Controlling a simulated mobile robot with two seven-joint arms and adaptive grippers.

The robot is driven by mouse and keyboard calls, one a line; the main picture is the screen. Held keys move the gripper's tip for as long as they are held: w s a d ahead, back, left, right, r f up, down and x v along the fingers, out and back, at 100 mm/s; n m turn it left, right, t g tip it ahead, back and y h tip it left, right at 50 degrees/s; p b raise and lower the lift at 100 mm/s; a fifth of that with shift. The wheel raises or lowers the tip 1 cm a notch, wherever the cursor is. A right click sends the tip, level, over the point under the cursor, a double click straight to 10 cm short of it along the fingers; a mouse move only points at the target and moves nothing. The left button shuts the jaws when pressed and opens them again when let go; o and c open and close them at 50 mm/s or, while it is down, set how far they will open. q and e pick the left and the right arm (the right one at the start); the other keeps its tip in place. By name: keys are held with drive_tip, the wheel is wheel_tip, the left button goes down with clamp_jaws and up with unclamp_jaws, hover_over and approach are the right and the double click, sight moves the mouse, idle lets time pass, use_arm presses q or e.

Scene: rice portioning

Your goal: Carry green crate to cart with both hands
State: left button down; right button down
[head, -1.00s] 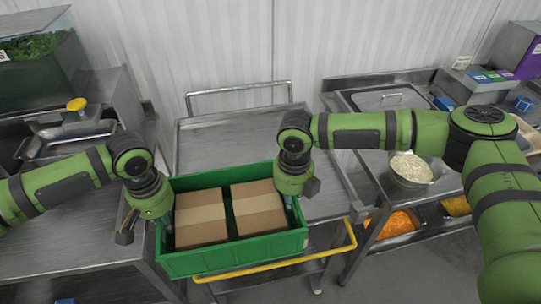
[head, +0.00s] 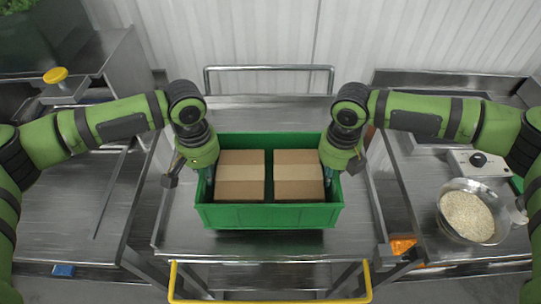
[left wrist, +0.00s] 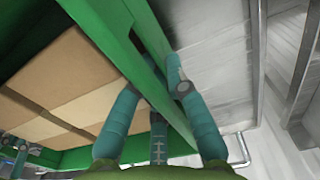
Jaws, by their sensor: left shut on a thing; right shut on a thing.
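The green crate (head: 270,216) is over the steel top of the cart (head: 185,228) in the head view, with two cardboard boxes (head: 240,176) (head: 298,176) side by side in it. I cannot tell if its bottom touches the cart. My left gripper (head: 209,178) is shut on the crate's left wall; the left wrist view shows its teal fingers (left wrist: 155,75) on both sides of the green wall (left wrist: 118,40). My right gripper (head: 329,176) is shut on the crate's right wall, its fingertips partly hidden by the wall.
The cart has a yellow handle (head: 270,299) in front and a steel rail (head: 268,68) behind. A steel counter (head: 70,215) stands left. A right counter (head: 410,190) holds a bowl of rice (head: 467,215). Bare cart top shows around the crate.

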sight(213, 190)
use_arm(q)
drive_tip(key=shift+w+a+f+b, duration=0.15)
drive_tip(key=shift+w+f+b, duration=0.05)
drive_tip(key=shift+f+b, duration=0.1)
use_arm(e)
drive_tip(key=shift+w+d+f, duration=0.15)
drive_tip(key=shift+d+f, duration=0.15)
drive_tip(key=shift+f, duration=0.05)
use_arm(q)
drive_tip(key=shift+f, duration=0.15)
use_arm(e)
drive_tip(key=shift+f, duration=0.15)
